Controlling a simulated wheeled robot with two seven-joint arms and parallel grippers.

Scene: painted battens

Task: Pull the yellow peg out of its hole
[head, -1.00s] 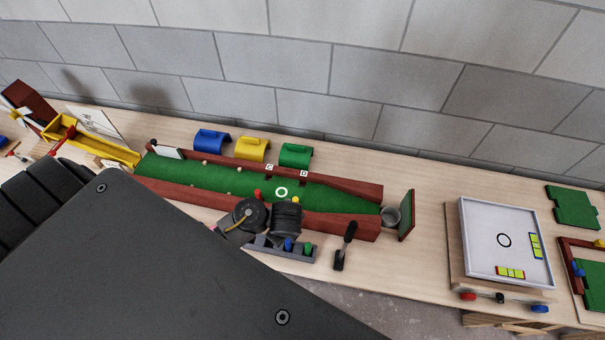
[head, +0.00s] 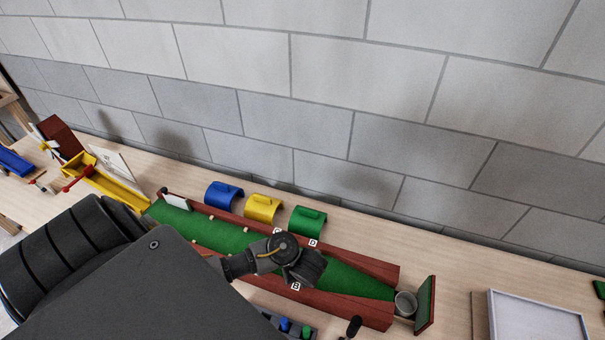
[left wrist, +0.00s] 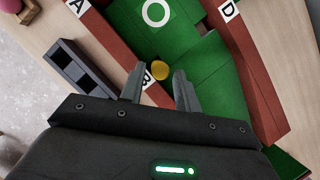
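A round yellow top, which looks like the yellow peg (left wrist: 160,70), shows in the left wrist view on the green floor, close to the letter B (left wrist: 148,81) at the dark red side rail. Whether it sits in a hole is hidden. My left gripper (left wrist: 158,82) has its two fingers apart, one on each side of the yellow top, with a gap visible. In the head view my left wrist (head: 290,262) covers that part of the green lane (head: 222,236), and the peg is hidden there. My right gripper is in neither view.
Dark red rails (head: 350,308) border the lane. A grey rack with dark slots (left wrist: 80,68) lies outside the near rail, with blue (head: 284,324) and green (head: 306,331) pegs in the head view. Blue, yellow and green arches (head: 308,222) stand behind. A grey cup (head: 405,303) is at the right end.

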